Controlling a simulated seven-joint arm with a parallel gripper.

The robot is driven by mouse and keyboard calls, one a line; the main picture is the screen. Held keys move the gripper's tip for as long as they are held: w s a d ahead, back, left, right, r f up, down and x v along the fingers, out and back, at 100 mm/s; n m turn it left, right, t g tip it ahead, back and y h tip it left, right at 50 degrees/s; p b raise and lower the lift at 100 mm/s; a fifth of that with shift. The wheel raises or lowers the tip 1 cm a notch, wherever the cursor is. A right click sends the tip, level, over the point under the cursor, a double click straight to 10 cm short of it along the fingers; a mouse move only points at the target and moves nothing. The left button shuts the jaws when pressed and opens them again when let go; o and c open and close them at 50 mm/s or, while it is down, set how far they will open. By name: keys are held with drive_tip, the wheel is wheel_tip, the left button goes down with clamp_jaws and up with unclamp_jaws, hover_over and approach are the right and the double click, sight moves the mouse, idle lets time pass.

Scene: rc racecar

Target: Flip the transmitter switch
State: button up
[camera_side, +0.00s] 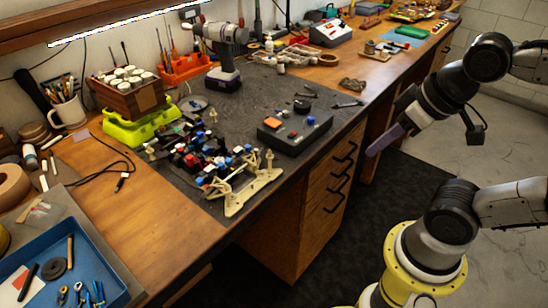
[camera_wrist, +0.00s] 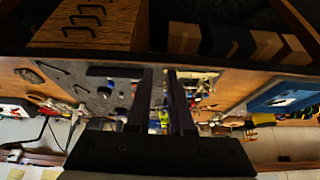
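The likely transmitter is a dark grey box (camera_side: 296,133) lying flat on the work mat near the bench's front edge. Its top carries an orange-red block (camera_side: 273,122), a blue knob (camera_side: 311,120) and small red parts. I cannot tell which part is the switch or how it is set. In the wrist view the box seems to be a small dark shape (camera_wrist: 115,72) left of my fingers. My gripper (camera_side: 374,150) hangs off the bench front, to the right of the box and apart from it. In the wrist view my gripper (camera_wrist: 159,75) has its fingers apart with nothing between them.
A cream frame (camera_side: 243,187) and a clutter of coloured parts (camera_side: 205,158) lie left of the box. Drawers with black handles (camera_side: 338,175) are below the bench edge.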

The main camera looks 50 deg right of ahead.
drive_tip(key=shift+o, duration=1.2)
drive_tip(key=shift+s+m, duration=0.1)
drive_tip(key=shift+m, duration=0.4)
drive_tip(key=shift+o, duration=0.7)
drive_tip(key=shift+d+r+m, duration=0.15)
drive_tip(key=shift+r+m, duration=0.05)
drive_tip(key=shift+m, duration=0.6)
wheel_tip(320, 180, up, 6)
drive_tip(key=m+g+h, duration=0.4)
drive_tip(key=m+g, duration=0.1)
drive_tip(key=m, duration=1.1)
hover_over(293, 134)
drive_tip(key=s+a, duration=0.4)
drive_tip(key=shift+n+g, duration=0.3)
drive_tip(key=shift+n, duration=0.1)
drive_tip(key=w+d+f, duration=0.1)
drive_tip(key=f, duration=0.5)
drive_tip(key=w+d+f, duration=0.1)
drive_tip(key=f, duration=0.5)
drive_tip(key=w+d+f, duration=0.1)
drive_tip(key=w+f, duration=0.1)
drive_tip(key=f, duration=0.4)
clamp_jaws()
